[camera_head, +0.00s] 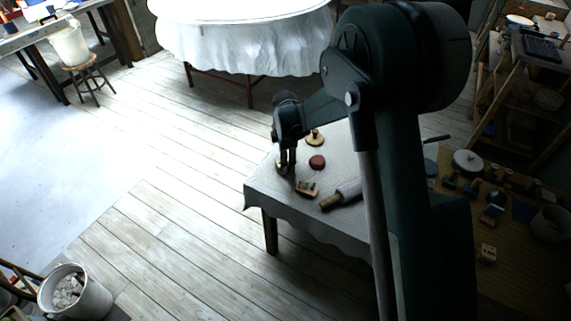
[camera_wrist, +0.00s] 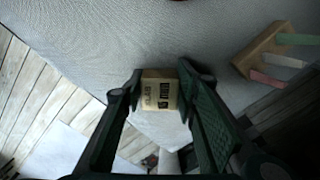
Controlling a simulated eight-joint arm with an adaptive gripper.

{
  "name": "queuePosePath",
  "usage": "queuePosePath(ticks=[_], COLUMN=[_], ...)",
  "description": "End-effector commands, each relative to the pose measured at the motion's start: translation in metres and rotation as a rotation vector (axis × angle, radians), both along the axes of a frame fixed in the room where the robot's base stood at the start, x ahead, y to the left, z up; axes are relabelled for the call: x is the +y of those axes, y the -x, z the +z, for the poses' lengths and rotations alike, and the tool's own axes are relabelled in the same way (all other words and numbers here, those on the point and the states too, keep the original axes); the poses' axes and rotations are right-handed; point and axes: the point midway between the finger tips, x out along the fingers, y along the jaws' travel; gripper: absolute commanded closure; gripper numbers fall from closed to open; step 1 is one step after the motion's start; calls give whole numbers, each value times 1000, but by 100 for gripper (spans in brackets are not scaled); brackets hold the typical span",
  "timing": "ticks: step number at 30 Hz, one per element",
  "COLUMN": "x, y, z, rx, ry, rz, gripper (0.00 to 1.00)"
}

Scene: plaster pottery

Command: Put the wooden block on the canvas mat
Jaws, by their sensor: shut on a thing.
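My gripper (camera_head: 286,171) is low over the near left part of a cloth-covered table. In the wrist view my gripper (camera_wrist: 160,90) is shut on the wooden block (camera_wrist: 158,92), a small tan block with dark printed marks on its face. A tan bit of the block (camera_head: 279,163) shows beside the fingers in the head view. A pale, canvas-like cloth (camera_head: 262,186) covers the table and hangs over its edges; it fills the upper part of the wrist view (camera_wrist: 130,40). I cannot tell whether a separate mat lies there, or whether the block touches the cloth.
A wooden piece with coloured strips (camera_head: 307,188) lies right of my gripper, also at the right in the wrist view (camera_wrist: 262,48). A red disc (camera_head: 317,162), a brass-coloured knobbed piece (camera_head: 315,138) and a rolling-pin-like tool (camera_head: 342,196) are nearby. The table's left edge is close.

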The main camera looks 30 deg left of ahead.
Motion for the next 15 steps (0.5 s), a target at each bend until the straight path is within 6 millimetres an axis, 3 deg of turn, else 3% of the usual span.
queuePosePath(ticks=[14, 15], x=[0, 0], y=[0, 0], z=[-5, -4], rx=[0, 0], ry=[0, 0], rz=[0, 0], gripper=[82, 66])
